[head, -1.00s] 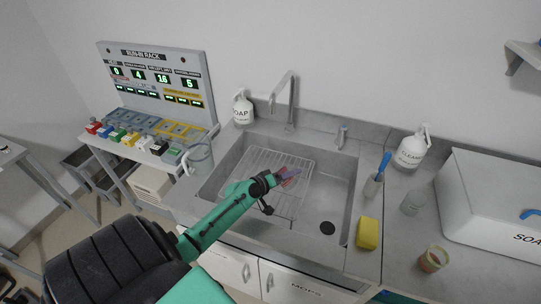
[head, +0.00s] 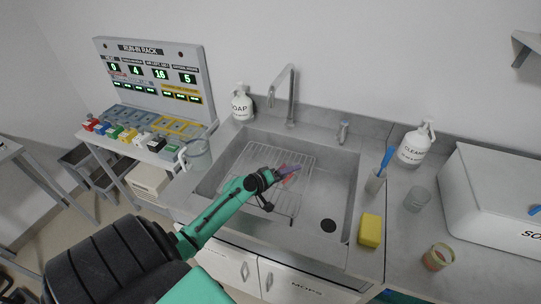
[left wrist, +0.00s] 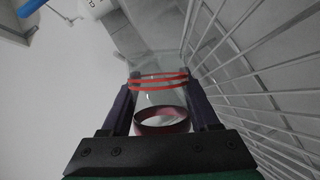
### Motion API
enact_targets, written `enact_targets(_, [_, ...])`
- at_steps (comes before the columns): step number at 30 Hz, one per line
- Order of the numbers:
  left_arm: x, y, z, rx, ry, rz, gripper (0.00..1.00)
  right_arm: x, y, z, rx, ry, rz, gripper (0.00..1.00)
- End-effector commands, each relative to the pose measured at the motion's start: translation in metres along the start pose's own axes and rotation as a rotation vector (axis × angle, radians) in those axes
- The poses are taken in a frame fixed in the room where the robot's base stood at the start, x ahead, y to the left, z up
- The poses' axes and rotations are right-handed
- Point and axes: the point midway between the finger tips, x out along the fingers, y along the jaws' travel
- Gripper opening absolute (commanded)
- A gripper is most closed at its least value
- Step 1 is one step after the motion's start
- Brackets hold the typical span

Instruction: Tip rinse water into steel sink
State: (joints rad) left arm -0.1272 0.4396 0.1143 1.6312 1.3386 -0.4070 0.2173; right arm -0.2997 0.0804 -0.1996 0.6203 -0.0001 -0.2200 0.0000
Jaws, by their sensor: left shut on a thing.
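My left gripper (head: 286,172) is over the steel sink (head: 340,185), above the wire rack in it. It is shut on a clear cup with red bands (left wrist: 160,84), held between the two fingers in the left wrist view. In the head view only a small reddish part of the cup shows at the fingertips. The rack stands on its side in the left wrist view, so the gripper is rolled and the cup looks tipped. I cannot tell whether water is in it or running out. My right gripper is not in view.
The wire rack (head: 250,160) covers the sink's left part; the drain (head: 328,226) is clear at right. A faucet (head: 291,95) stands behind. A pitcher (head: 197,155) is left, a yellow sponge (head: 370,230) and brush holder (head: 375,182) right.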

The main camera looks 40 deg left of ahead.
Motion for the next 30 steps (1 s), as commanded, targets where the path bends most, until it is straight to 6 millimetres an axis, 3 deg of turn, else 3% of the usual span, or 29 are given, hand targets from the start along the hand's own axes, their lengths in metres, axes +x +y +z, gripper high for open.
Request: enact_targets(30, [0.002, -0.009, 0.002, -0.127, -0.018, 0.048, 0.04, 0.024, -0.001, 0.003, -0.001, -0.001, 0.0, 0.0])
